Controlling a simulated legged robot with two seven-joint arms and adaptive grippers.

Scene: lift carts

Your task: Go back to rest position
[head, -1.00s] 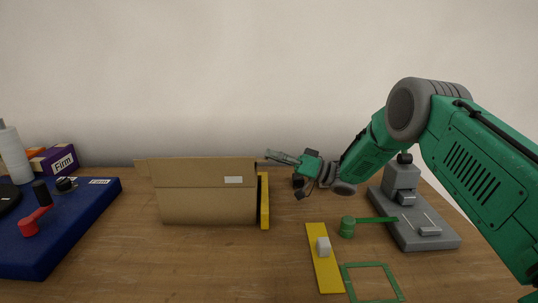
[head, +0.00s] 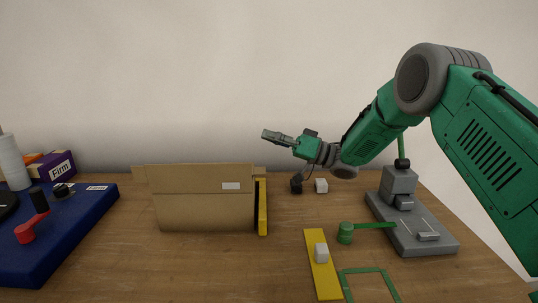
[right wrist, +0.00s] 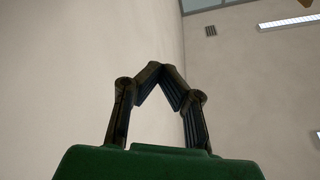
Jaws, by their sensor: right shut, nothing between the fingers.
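My right gripper (head: 277,137) is in the air above the back right corner of the cardboard box, in front of the pale wall. Its arm comes in from the right. In the right wrist view its fingers (right wrist: 160,75) meet at the tips with nothing between them, against the wall and ceiling. My left gripper is not in view.
An open cardboard box (head: 205,205) stands mid-table with a yellow piece (head: 262,207) at its right side. A blue platform (head: 50,240) is at the left. At the right are a yellow strip (head: 323,275), green hammer-like piece (head: 346,233), green frame (head: 367,271) and grey lever device (head: 418,225).

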